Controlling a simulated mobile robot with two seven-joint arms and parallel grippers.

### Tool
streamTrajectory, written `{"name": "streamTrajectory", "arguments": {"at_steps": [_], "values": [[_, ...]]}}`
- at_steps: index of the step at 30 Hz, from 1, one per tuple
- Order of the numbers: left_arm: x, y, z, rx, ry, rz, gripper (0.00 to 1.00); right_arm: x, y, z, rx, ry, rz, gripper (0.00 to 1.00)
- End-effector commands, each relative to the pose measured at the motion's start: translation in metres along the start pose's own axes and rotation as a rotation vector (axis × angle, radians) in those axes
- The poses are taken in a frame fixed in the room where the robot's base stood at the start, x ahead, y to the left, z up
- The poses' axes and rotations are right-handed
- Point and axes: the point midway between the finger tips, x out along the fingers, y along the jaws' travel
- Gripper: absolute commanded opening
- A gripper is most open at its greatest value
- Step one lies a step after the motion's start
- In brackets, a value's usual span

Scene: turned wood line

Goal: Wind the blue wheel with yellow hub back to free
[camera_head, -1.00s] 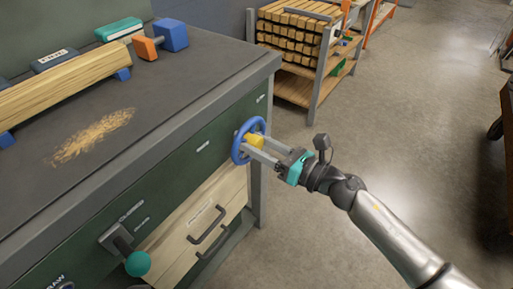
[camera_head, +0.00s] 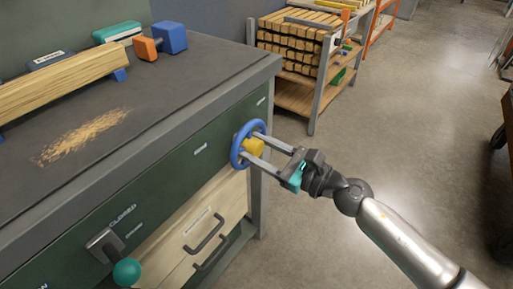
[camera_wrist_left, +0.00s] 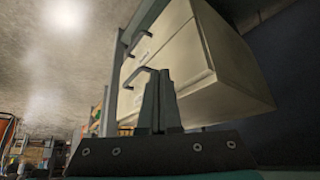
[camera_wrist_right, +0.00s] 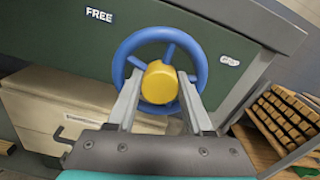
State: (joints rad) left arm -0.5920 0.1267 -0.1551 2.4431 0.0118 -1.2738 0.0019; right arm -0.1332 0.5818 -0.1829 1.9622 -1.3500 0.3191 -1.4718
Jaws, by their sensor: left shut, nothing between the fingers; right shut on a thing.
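The blue wheel (camera_head: 236,154) with its yellow hub (camera_head: 254,146) sits on the green front of the workbench, near its right corner. In the right wrist view the blue wheel (camera_wrist_right: 126,53) surrounds the yellow hub (camera_wrist_right: 160,82). My right gripper (camera_head: 256,151) is shut on the yellow hub, one finger on each side of it. A FREE label (camera_wrist_right: 99,16) is left of the wheel and a GRIP label (camera_wrist_right: 229,61) is right of it. My left gripper (camera_wrist_left: 159,78) is shut and empty, below the drawers in its wrist view; it is outside the head view.
A lever with a teal knob (camera_head: 127,271) juts from the bench front. Drawers (camera_head: 190,225) with dark handles sit below the wheel. A wooden beam (camera_head: 55,86) and an orange-and-blue piece (camera_head: 171,38) are on the bench top.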

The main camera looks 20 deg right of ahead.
Motion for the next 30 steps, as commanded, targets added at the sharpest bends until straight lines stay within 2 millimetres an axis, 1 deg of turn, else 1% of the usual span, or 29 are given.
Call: {"name": "streamTrajectory", "arguments": {"at_steps": [9, 10, 12, 13, 25, 30], "values": [[0.000, 0.000, 0.000, 0.001, 0.001, 0.001, 0.00, 0.000, 0.000, -0.001, -0.009, 0.003, 0.001, 0.00], [0.000, 0.000, 0.000, 0.001, 0.001, 0.000, 0.00, 0.000, 0.000, -0.001, -0.009, 0.003, 0.001, 0.53], [0.000, 0.000, 0.000, 0.001, 0.001, 0.000, 0.00, 0.000, 0.000, -0.001, -0.008, 0.002, 0.001, 0.61], [0.000, 0.000, 0.000, 0.001, 0.001, 0.000, 0.00, 0.000, 0.000, -0.001, -0.007, 0.002, 0.001, 0.64], [0.000, 0.000, 0.000, 0.001, 0.001, 0.000, 0.00, -0.001, 0.000, 0.000, -0.004, 0.001, 0.001, 0.64], [0.002, 0.001, -0.003, 0.001, 0.020, 0.003, 0.00, -0.011, 0.000, -0.002, -0.002, 0.003, 0.000, 0.64]]}}
